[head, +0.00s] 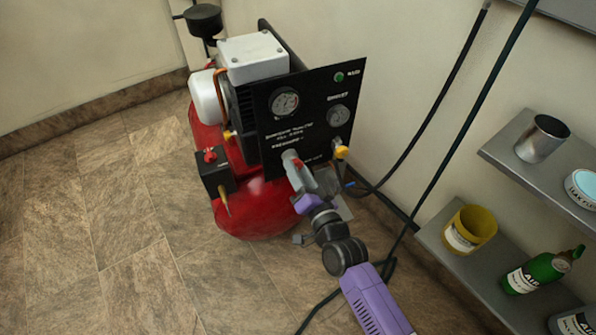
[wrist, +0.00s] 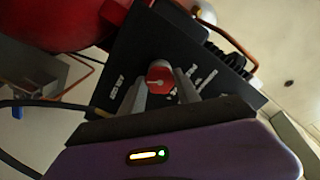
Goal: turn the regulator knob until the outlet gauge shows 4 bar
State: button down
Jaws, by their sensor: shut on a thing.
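A black panel (head: 312,120) stands on the front of the red compressor. The red regulator knob (wrist: 159,78) sits between my two fingers in the wrist view, with a pale pointer mark on its face. My gripper (wrist: 160,88) is shut on the knob. In the head view my gripper (head: 294,164) reaches the lower part of the panel and mostly covers the knob. The outlet gauge (head: 338,116) is the right-hand dial on the panel. Another gauge (head: 284,102) is at upper left. Both needles are too small to read.
The red tank (head: 255,215) lies behind and below the panel. A yellow fitting (head: 341,152) sticks out right of my gripper, near a black hose. A shelf (head: 510,262) at right holds a yellow cup (head: 470,229) and a green bottle (head: 541,271). The floor at left is clear.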

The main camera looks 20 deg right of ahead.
dwell(0.3)
jog(key=c, duration=0.9)
grip_release()
jog(key=shift+s, duration=0.1)
jog(key=s+p, duration=0.1)
jog(key=s, duration=0.6)
jog(key=shift+s, duration=0.35)
